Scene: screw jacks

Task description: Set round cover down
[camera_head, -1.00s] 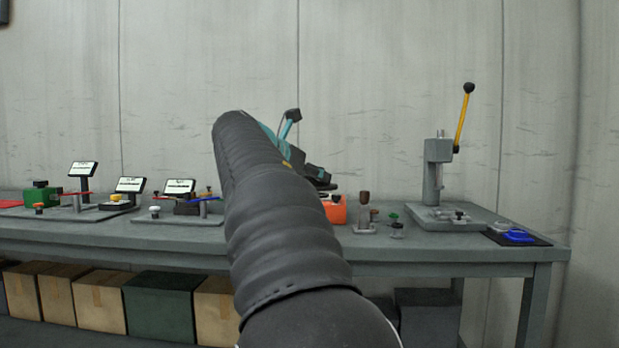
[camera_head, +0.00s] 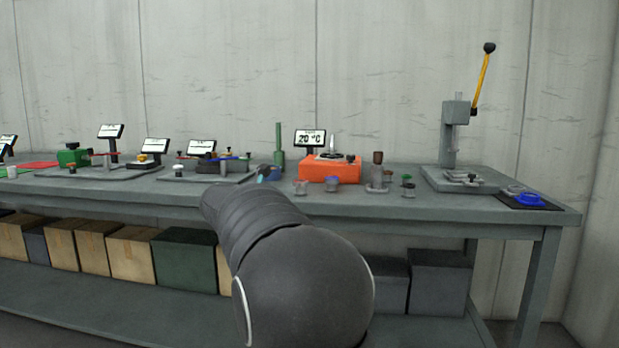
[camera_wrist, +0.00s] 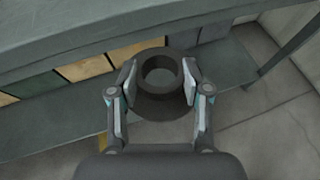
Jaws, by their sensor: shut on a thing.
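The round cover (camera_wrist: 165,108) is a dark grey ring-shaped piece with a wide flange and a raised collar around an opening. It shows in the wrist view between the two fingers of my gripper (camera_wrist: 159,78), which is shut on it. The cover is held in front of the bench edge, with the floor and lower shelf behind it in that view. In the head view my own arm hides the cover and nearly all of the gripper.
The grey workbench (camera_head: 420,212) carries an orange device (camera_head: 330,174), small round parts, and a lever press (camera_head: 455,150). A dark mat (camera_head: 510,203) with a blue ring (camera_head: 527,199) lies at the right end. Boxes (camera_head: 130,250) stand on the lower shelf.

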